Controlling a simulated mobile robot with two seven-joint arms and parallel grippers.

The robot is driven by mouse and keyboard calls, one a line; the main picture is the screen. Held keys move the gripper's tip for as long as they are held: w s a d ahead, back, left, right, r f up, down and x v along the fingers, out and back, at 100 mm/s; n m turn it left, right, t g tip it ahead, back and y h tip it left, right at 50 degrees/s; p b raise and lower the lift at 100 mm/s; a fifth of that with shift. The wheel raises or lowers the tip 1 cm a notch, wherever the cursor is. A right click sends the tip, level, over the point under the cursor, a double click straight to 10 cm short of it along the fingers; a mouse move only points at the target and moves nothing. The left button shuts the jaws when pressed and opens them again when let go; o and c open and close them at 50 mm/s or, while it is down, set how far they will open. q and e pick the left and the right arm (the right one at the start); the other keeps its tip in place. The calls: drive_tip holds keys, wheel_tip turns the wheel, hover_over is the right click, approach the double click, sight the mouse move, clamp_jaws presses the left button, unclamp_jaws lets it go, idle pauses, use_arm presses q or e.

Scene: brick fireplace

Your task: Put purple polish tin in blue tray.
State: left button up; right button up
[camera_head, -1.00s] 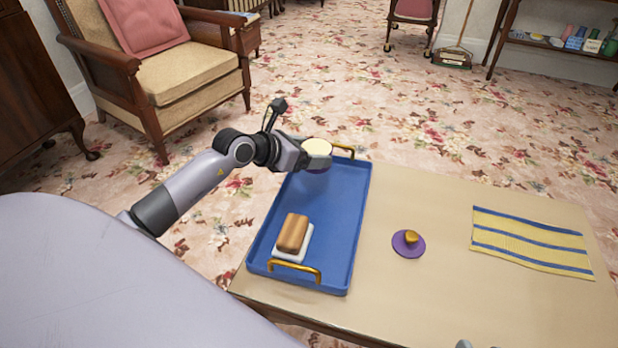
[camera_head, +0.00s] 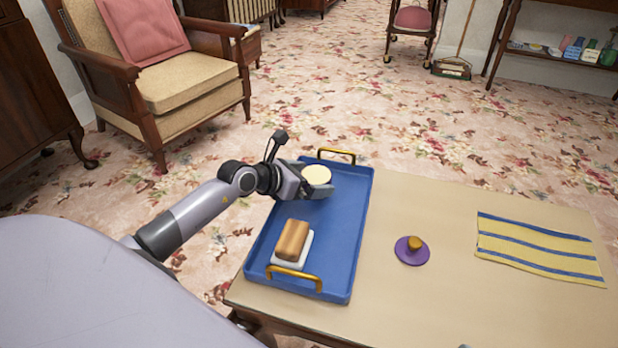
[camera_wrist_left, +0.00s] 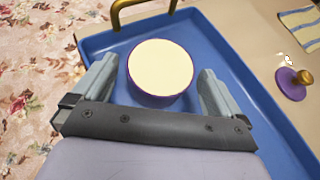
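The purple polish tin (camera_wrist_left: 160,73), with its cream top facing up, is at the far end of the blue tray (camera_head: 345,235). It appears to stand on the tray floor. In the head view the tin (camera_head: 316,176) sits at the tip of my left gripper (camera_head: 312,185). In the left wrist view my gripper's two fingers (camera_wrist_left: 158,90) are spread on either side of the tin, with narrow gaps showing blue tray between. My right gripper is not clearly visible.
A brown block on a white dish (camera_head: 291,242) occupies the tray's near end. Gold handles stand at both tray ends. A purple lid with gold knob (camera_head: 412,250) and a striped yellow cloth (camera_head: 540,248) lie on the table (camera_head: 440,300). An armchair (camera_head: 170,80) stands beyond.

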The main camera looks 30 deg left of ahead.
use_arm(q)
drive_tip(key=shift+r, duration=0.25)
drive_tip(key=shift+s+a+r, duration=0.1)
drive_tip(key=shift+s, duration=0.15)
drive_tip(key=p+v, duration=0.4)
drive_tip(key=v, duration=0.6)
drive_tip(key=shift+s+a+r+p, duration=0.15)
drive_tip(key=shift+s+r+p, duration=0.1)
drive_tip(key=shift+s+p, duration=0.3)
use_arm(e)
drive_tip(key=shift+s+d+r+h, duration=0.15)
drive_tip(key=shift+d+h, duration=0.2)
drive_tip(key=shift+d, duration=0.15)
drive_tip(key=shift+s+d+r+h, duration=0.15)
drive_tip(key=shift+d+h, duration=0.25)
drive_tip(key=shift+d, duration=0.05)
drive_tip(key=shift+s+d+r+h, duration=0.15)
drive_tip(key=shift+d+h, duration=0.2)
drive_tip(key=shift+d, duration=0.15)
use_arm(q)
drive_tip(key=shift+s, duration=0.1)
